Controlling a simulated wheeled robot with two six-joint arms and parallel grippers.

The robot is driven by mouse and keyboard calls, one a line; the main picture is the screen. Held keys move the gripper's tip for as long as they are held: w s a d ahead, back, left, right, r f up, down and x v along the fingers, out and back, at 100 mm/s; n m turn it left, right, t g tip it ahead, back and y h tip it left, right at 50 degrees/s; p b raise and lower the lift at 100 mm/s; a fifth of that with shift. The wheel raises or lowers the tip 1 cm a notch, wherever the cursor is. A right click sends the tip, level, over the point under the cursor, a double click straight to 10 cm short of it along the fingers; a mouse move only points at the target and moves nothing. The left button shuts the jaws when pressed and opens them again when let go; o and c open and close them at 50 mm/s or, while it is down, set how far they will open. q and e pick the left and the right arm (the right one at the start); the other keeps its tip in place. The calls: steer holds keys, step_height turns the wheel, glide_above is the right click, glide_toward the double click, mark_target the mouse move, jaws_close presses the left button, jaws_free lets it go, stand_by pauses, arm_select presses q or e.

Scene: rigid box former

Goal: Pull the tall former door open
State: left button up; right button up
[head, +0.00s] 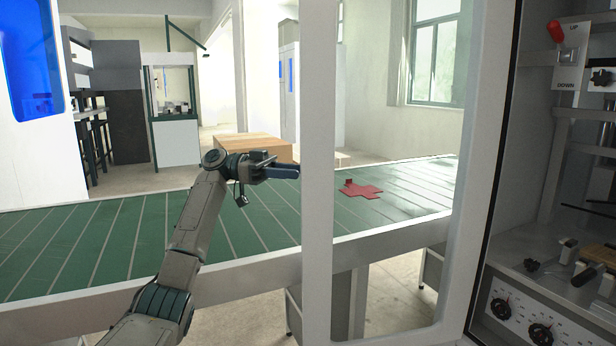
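The tall former door is a white frame around a large clear opening. Its near upright (318,180) runs down the middle of the head view, and its other upright (485,170) stands beside the former's interior. The door stands open, with the interior showing to its right. My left gripper (291,171) comes in from the lower left and points right, its fingertips at the left edge of the near upright. I cannot tell whether they touch it or pass behind it, or whether the fingers are apart. No handle shows. My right gripper is not in view.
Behind the door lies a green slatted conveyor (100,240) with a red cross-shaped flat blank (360,190) on it. A cardboard-coloured box (250,147) stands beyond. Inside the former are a red-handled UP/DOWN lever (556,32) and a panel of dials (540,333).

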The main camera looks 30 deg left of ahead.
arm_select(q)
steer(key=v, duration=0.6)
steer(key=shift+s+a, duration=0.3)
steer(key=shift+s, duration=0.15)
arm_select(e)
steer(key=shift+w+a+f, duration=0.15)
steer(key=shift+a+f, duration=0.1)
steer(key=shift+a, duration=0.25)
arm_select(q)
steer(key=shift+a, duration=0.1)
